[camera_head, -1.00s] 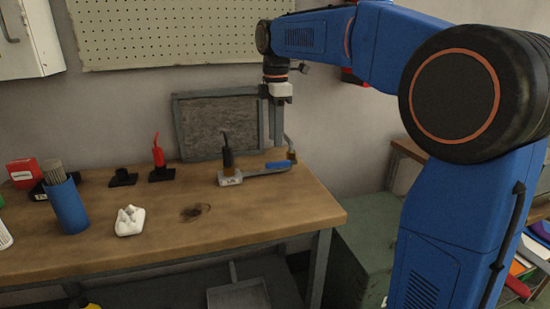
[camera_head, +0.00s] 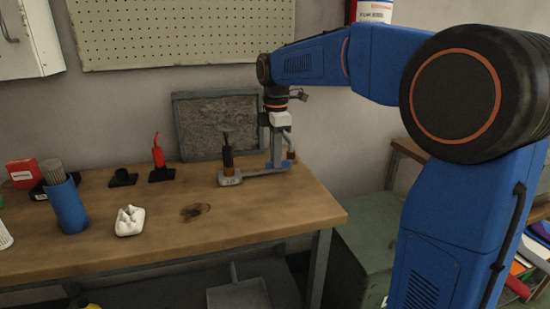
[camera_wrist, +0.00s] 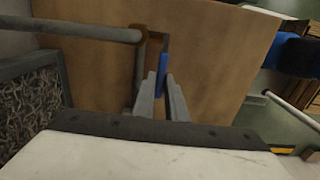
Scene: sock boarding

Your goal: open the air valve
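The air valve's blue lever handle (camera_head: 271,166) lies at the back right of the workbench, beside the grey metal pipe fitting. My gripper (camera_head: 276,160) points down over it, and its fingers hide the middle of the handle. In the wrist view the blue handle (camera_wrist: 162,76) shows as a thin strip between the two grey fingertips of my gripper (camera_wrist: 161,84). One finger is on each side of it, very close. I cannot tell whether the fingers press on it.
A dark upright tool on a grey base (camera_head: 229,180) stands left of my gripper. A framed grey mesh panel (camera_head: 217,120) leans at the wall behind. A white lumpy piece (camera_head: 129,221), a red-topped item (camera_head: 158,157) and a blue cup (camera_head: 68,208) stand farther left.

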